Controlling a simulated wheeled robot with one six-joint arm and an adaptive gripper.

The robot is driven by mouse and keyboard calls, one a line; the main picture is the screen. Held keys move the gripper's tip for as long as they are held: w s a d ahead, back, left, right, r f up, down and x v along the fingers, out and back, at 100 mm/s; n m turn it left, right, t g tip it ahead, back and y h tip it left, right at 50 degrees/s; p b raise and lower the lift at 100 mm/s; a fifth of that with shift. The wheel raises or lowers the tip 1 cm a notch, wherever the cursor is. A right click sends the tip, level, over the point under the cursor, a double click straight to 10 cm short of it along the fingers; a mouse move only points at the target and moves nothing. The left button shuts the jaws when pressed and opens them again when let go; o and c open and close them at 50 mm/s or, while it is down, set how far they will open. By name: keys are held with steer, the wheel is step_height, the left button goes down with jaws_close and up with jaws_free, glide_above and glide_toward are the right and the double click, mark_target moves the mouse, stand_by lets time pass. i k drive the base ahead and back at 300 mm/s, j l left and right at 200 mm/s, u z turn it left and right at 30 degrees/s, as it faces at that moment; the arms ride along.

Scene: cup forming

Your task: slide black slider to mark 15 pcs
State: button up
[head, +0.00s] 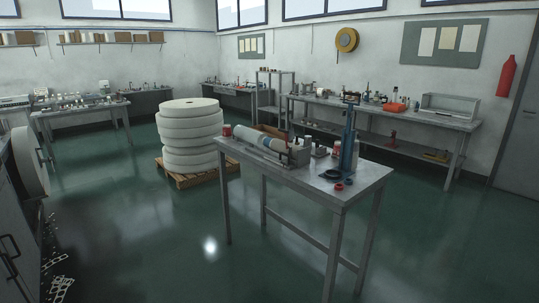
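I cannot make out the black slider or the 15 pcs mark in the head view. A metal work table (339,190) stands right of the middle. On it lies a device with a long pale roll (262,150), and a tall blue upright tool (348,140) stands near its right end. The items there are too small to tell whether a slider is among them. My gripper is not in view.
A stack of large white rolls (190,137) stands on a wooden pallet (183,176) behind the table. Benches line the back wall and the left side. A dark cabinet (14,235) fills the left edge.

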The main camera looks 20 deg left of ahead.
mark_target(286, 162)
steer(key=i+j+u, duration=0.15)
steer(key=i+u, duration=0.85)
steer(key=u, duration=0.15)
steer(key=i+j+z, duration=0.15)
steer(key=i, duration=0.35)
steer(key=i+j+z, duration=0.2)
steer(key=i, duration=0.25)
steer(key=i+j+z, duration=0.5)
steer(key=i+j, duration=0.05)
steer(key=i, duration=0.05)
